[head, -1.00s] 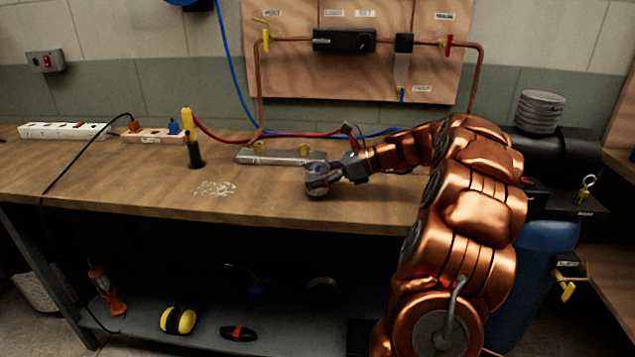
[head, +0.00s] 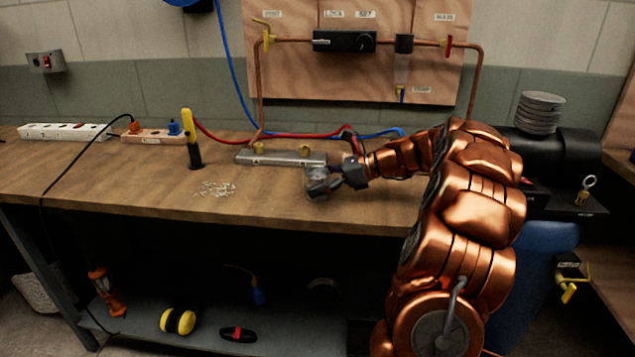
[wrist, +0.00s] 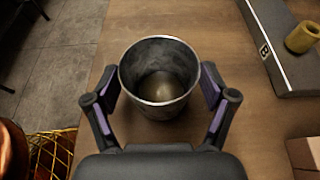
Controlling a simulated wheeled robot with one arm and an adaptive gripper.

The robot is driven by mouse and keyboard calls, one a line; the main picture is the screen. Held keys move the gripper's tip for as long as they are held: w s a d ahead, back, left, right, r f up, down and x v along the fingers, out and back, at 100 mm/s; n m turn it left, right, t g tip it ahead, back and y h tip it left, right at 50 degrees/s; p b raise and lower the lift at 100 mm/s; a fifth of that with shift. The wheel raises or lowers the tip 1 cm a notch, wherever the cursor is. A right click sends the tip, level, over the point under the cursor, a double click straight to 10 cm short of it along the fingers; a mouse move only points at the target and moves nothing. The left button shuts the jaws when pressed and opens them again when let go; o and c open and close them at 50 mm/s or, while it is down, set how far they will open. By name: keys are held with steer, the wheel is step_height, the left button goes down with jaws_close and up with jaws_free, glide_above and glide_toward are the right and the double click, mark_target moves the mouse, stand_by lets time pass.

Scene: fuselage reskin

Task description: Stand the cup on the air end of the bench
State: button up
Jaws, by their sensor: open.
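A grey metal cup (wrist: 160,78) stands upright and empty on the wooden bench (wrist: 215,22) in the wrist view. My gripper (wrist: 160,92) is open, with one purple-padded finger on each side of the cup. Whether the pads touch its wall I cannot tell. In the head view my gripper (head: 328,181) is low over the front middle of the bench (head: 120,185), just in front of a grey metal bar (head: 280,158). The cup is small and partly hidden by the fingers there.
The bar carries brass fittings (wrist: 302,37). A yellow-and-black upright tool (head: 192,140), white scraps (head: 215,189) and power strips (head: 65,131) are to the left. Red and blue hoses run behind. A black machine on a blue tank (head: 535,270) stands at right. The bench's front edge is near.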

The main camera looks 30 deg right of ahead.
steer(key=shift+s+d+r, duration=0.2)
steer(key=shift+d+r, duration=0.1)
steer(key=shift+d, duration=0.05)
steer(key=p+v, duration=0.1)
steer(key=v, duration=1)
steer(key=shift+s, duration=0.15)
